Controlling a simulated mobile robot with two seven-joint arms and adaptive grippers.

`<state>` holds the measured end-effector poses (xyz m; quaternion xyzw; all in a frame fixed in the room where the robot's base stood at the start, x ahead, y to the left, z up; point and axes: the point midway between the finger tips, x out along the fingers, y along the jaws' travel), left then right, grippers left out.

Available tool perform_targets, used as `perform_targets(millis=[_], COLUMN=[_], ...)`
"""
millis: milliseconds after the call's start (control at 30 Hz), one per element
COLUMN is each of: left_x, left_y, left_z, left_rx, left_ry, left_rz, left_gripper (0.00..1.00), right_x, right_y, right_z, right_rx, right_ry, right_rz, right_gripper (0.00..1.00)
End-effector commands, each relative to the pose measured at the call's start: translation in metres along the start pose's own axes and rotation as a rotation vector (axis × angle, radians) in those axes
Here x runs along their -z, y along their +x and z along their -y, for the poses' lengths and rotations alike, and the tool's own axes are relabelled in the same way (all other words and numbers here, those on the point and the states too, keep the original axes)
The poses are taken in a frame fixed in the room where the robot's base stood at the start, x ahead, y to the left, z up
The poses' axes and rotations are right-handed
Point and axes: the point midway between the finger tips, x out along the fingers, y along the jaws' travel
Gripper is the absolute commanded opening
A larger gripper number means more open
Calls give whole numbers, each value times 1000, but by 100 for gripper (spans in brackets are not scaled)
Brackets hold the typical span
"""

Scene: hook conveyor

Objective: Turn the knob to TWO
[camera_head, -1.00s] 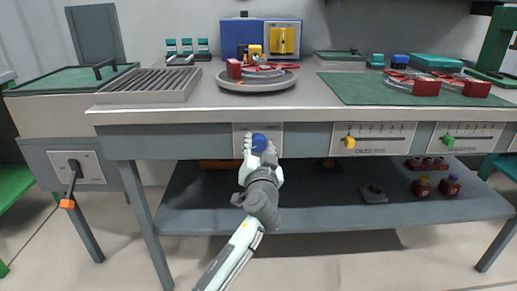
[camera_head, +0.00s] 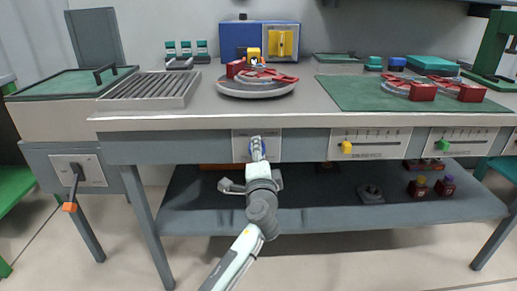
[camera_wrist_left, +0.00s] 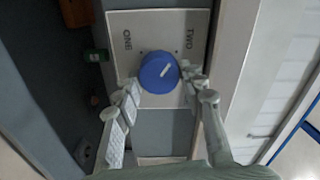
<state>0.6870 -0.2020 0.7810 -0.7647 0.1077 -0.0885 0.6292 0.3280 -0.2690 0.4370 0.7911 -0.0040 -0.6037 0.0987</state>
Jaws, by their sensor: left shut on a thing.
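The blue round knob (camera_wrist_left: 158,72) sits on a white plate (camera_wrist_left: 150,22) lettered ONE at left and TWO at right in the left wrist view. Its white line slants up and right, toward the TWO side. My left gripper (camera_head: 257,150) is at the plate under the counter edge in the head view, and hides most of the knob there. In the left wrist view my left gripper (camera_wrist_left: 160,84) has a fingertip on each side of the knob and is shut on it. My right gripper is not in view.
The counter edge (camera_head: 300,120) runs just above the knob plate. A lower shelf (camera_head: 320,205) with small bottles lies below. A yellow slider (camera_head: 346,147) and a green slider (camera_head: 443,145) are to the right. A grey round platter (camera_head: 256,91) stands above.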

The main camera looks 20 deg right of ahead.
Motion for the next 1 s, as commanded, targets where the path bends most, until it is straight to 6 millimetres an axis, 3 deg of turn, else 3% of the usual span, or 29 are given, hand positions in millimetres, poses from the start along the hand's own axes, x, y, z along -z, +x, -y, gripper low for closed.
perform_targets(millis=[333,900,933,1000], left_x=[0,0,0,0], left_y=[1,1,1,1], left_z=[2,2,2,2], left_rx=[3,4,4,4], left_ry=[156,188,188,187], left_rz=[0,-1,-1,-1], left_gripper=[11,11,41,49], right_x=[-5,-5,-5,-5], right_y=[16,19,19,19], right_z=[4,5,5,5], right_rx=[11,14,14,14], right_ry=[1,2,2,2], right_rz=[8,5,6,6], right_gripper=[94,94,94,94])
